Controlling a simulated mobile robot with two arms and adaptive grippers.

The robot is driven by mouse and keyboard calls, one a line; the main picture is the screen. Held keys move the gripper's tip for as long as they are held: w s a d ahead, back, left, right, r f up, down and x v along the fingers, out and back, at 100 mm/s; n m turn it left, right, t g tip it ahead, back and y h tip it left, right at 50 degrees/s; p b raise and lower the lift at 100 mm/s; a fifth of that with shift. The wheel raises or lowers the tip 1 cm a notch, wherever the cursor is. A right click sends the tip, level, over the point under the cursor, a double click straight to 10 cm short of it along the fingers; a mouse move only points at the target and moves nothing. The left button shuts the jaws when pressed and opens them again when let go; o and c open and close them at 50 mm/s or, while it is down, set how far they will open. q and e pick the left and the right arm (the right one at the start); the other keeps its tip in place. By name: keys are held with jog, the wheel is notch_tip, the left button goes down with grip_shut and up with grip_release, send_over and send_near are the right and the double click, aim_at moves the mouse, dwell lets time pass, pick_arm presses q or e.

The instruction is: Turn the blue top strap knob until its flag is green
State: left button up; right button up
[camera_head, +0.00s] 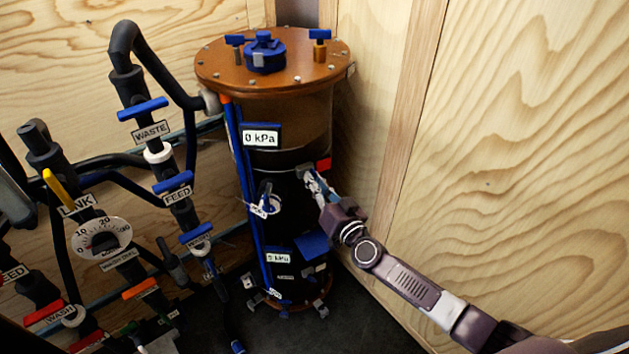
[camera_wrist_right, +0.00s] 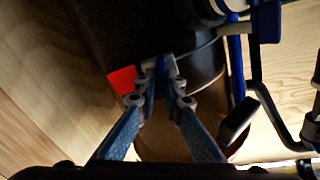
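The black filter vessel (camera_head: 287,220) stands upright with a brown lid (camera_head: 275,75). The top strap crosses its upper body, and a red flag (camera_head: 323,164) shows beside it; in the right wrist view the red flag (camera_wrist_right: 122,80) is left of the fingertips. My right gripper (camera_head: 311,176) reaches the vessel from the right, just below the flag. In the right wrist view the right gripper (camera_wrist_right: 161,75) has its fingers close on both sides of the small blue strap knob (camera_wrist_right: 161,87), which they partly hide. My left gripper is not in view.
Pipes with blue valve handles, tagged WASTE (camera_head: 143,109) and FEED (camera_head: 173,182), stand left of the vessel. A dial (camera_head: 102,239) is further left. Plywood walls (camera_head: 510,150) close in behind and to the right. A 0 kPa display (camera_head: 261,138) is on the vessel.

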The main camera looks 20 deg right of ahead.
grip_shut()
jog(key=shift+d+f+m, duration=0.1)
jog(key=shift+m, duration=2.8)
jog(key=o, duration=0.6)
grip_release()
jog(key=shift+o, duration=0.2)
jog(key=s+d, duration=0.2)
jog(key=s, duration=1)
